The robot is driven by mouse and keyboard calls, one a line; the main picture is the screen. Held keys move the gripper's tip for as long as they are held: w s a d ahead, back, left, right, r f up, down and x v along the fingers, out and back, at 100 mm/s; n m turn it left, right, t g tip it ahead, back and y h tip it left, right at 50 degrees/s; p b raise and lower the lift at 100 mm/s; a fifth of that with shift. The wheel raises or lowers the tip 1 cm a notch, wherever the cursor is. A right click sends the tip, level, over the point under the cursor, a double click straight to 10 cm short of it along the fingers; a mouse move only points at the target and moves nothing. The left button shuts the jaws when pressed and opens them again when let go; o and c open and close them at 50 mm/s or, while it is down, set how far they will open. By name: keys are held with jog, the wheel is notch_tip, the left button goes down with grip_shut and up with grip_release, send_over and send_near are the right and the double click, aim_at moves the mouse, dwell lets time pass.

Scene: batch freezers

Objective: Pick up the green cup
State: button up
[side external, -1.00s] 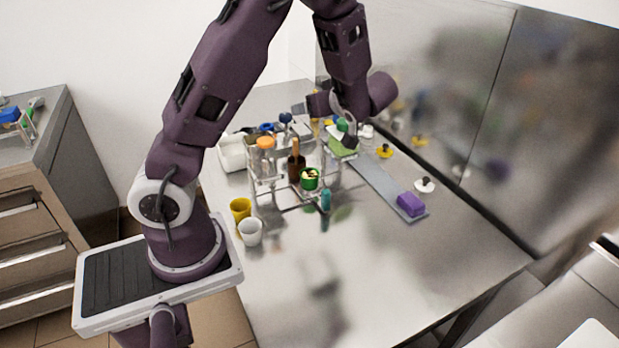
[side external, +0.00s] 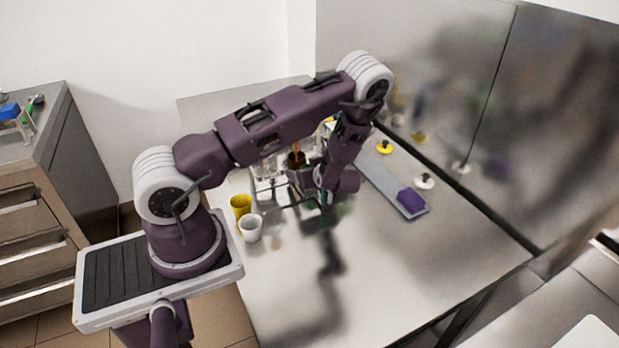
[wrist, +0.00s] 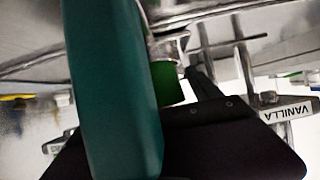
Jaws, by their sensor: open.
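In the wrist view a green patch (wrist: 166,82), which looks like part of the green cup, shows between a large teal upright object (wrist: 110,90) and my gripper's dark parts. The rest of it is hidden. In the side view my arm covers the cup's spot on the rack. My gripper (side external: 308,186) is low at the rack's right side, mostly hidden behind my wrist. It is open, and its dark finger (wrist: 215,145) fills the bottom of the wrist view. I cannot tell whether the finger touches the cup or the teal object.
A brown bottle (side external: 296,157) stands at the rack. A label reading VANILLA (wrist: 290,112) is close by.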

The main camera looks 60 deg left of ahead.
jog(key=c, duration=1.4)
